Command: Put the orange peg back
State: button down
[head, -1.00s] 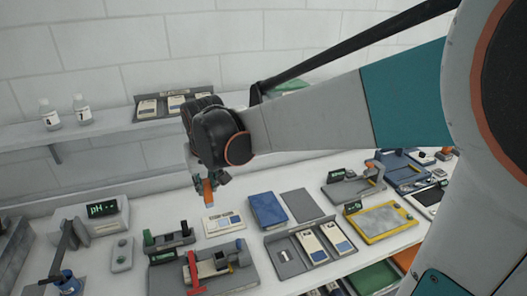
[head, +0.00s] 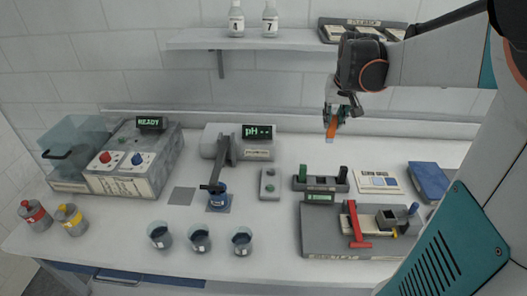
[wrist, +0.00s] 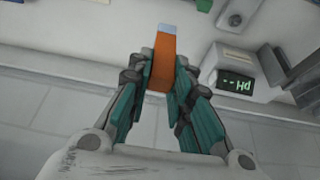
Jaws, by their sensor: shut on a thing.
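The orange peg (head: 331,129) has a pale blue-grey end and hangs pointing down from my gripper (head: 336,110). My gripper is shut on it, well above the bench. In the wrist view the peg (wrist: 164,62) sits between the two teal-padded fingers (wrist: 161,82), its pale end beyond them. I cannot tell whether that gap has a hole.
A fixture with a red lever (head: 355,222) lies in front of the rack. A button box (head: 269,185) and pH meter (head: 257,143) stand to its left, a light card (head: 378,181) and blue block (head: 428,181) to its right. A shelf (head: 270,40) hangs behind.

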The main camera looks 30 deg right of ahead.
notch_tip(320, 180, down, 20)
jog(key=b, duration=0.6)
jog(key=shift+d+r, duration=0.1)
jog(key=shift+r, duration=0.05)
jog(key=shift+f, duration=0.2)
jog(key=c, duration=1.5)
grip_release()
jog(key=shift+o, duration=0.2)
jog(key=p+v, duration=0.4)
jog(key=v, duration=0.8)
jog(key=shift+r, duration=0.25)
jog(key=shift+w, duration=0.1)
